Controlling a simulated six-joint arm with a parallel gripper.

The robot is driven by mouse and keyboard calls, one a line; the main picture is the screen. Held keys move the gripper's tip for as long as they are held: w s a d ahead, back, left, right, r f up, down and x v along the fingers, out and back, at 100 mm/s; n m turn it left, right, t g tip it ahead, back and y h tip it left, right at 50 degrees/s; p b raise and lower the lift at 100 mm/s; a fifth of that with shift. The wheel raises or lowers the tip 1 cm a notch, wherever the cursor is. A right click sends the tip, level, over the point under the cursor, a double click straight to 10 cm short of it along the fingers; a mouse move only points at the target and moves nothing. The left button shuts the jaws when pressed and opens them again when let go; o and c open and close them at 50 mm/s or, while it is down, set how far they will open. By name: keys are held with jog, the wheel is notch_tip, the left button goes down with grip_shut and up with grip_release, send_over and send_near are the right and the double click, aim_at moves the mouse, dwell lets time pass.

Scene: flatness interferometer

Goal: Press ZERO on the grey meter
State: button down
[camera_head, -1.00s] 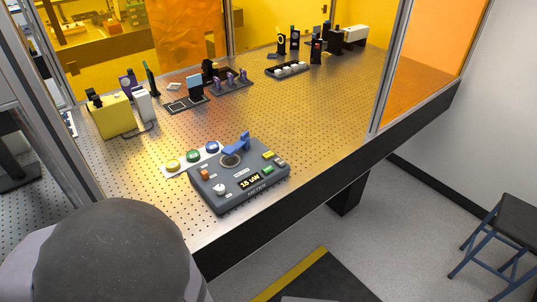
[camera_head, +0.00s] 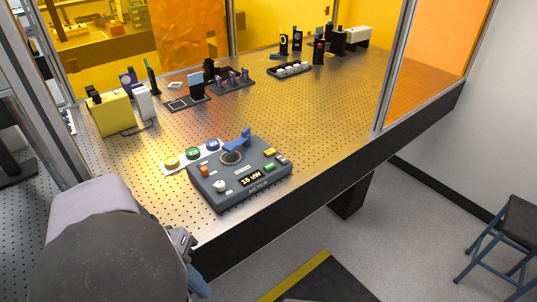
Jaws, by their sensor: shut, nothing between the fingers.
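The grey meter (camera_head: 236,190) lies near the front edge of the perforated optical table, with "METER" on its front face and a lit display (camera_head: 250,179) that seems to read 18 uW. Its top has an orange button (camera_head: 204,170), a white knob (camera_head: 219,186), yellow (camera_head: 270,153), green (camera_head: 270,167) and pale grey (camera_head: 281,160) buttons, and a round port with a blue lever (camera_head: 238,139). The button labels are too small to read. My gripper (camera_head: 200,286) shows only partly, low beside my dark arm link, left of and below the meter and apart from it. It is shut and empty.
Yellow, green and blue round caps on a pale strip (camera_head: 166,167) lie just behind the meter. A yellow box (camera_head: 108,115) and optics mounts stand farther back. A metal post (camera_head: 393,65) rises at the right table edge. The table right of the meter is clear.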

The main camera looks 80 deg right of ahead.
jog(key=w+d+r+n+t+p, duration=0.3)
jog(key=w+d+r+p, duration=0.15)
jog(key=d, duration=0.35)
jog(key=w+d+r+n+t+p, duration=0.25)
jog(key=w+d+p, duration=0.2)
jog(key=d, duration=0.35)
notch_tip(320, 180, up, 2)
jog(key=r+n+h+b, duration=0.1)
jog(key=n+h, duration=0.1)
jog(key=h, duration=0.7)
send_over(270, 153)
jog(key=shift+d+f+g, duration=0.15)
jog(key=shift+f+g, duration=0.1)
jog(key=shift+w+f, duration=0.1)
jog(key=shift+f, duration=0.1)
notch_tip(270, 153, down, 8)
jog(key=b, duration=0.6)
jog(key=shift+f+b, duration=0.25)
jog(key=shift+b, duration=0.1)
jog(key=shift+f, duration=0.15)
